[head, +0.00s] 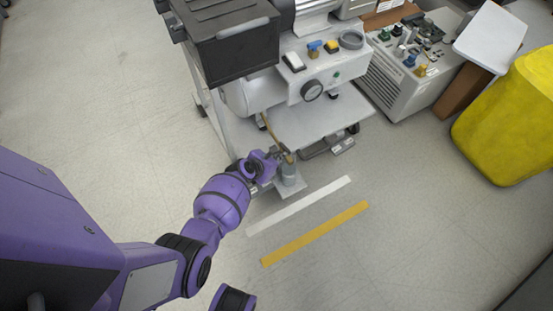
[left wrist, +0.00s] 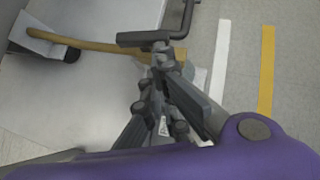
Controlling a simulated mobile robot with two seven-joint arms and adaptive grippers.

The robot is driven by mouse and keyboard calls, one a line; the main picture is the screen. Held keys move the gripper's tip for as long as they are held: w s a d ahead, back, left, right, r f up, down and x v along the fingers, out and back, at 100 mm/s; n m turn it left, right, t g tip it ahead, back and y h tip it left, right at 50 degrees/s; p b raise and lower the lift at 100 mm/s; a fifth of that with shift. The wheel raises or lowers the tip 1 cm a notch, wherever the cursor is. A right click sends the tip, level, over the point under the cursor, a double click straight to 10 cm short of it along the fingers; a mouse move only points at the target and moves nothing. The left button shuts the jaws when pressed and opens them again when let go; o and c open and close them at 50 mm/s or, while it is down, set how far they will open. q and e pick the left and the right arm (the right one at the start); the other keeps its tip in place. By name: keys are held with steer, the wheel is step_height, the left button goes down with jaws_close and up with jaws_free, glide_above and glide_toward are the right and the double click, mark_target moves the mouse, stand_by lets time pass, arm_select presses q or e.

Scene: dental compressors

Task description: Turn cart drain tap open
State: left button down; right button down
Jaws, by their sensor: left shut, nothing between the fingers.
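The cart (head: 310,120) stands at the top centre of the head view, with a white lower shelf. A tan hose (head: 270,130) runs down from its tank to the shelf's front edge; it also shows in the left wrist view (left wrist: 85,43). My left gripper (head: 282,156) is at the hose's lower end, above a small grey container (head: 289,176) on the floor. In the left wrist view its dark fingers (left wrist: 158,75) are shut and overlap the hose end. The drain tap cannot be told apart from the fingers, nor can contact. My right gripper is out of view.
A white strip (head: 300,205) and a yellow strip (head: 315,233) mark the floor in front of the cart. A yellow bin (head: 510,120) and a grey compressor cabinet (head: 400,85) stand to the right.

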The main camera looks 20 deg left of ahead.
arm_select(q)
steer(key=shift+d+r+n+y+p, duration=0.1)
steer(key=shift+d+n+y+p, duration=0.25)
steer(key=shift+n+y+p, duration=0.25)
steer(key=shift+d+n, duration=0.1)
steer(key=shift+n, duration=0.3)
steer(key=shift+d+p, duration=0.2)
steer(key=shift+p, duration=0.3)
steer(key=shift+d, duration=0.15)
stand_by(0.9)
steer(key=shift+d, duration=0.1)
stand_by(0.5)
stand_by(0.9)
steer(key=shift+w, duration=0.1)
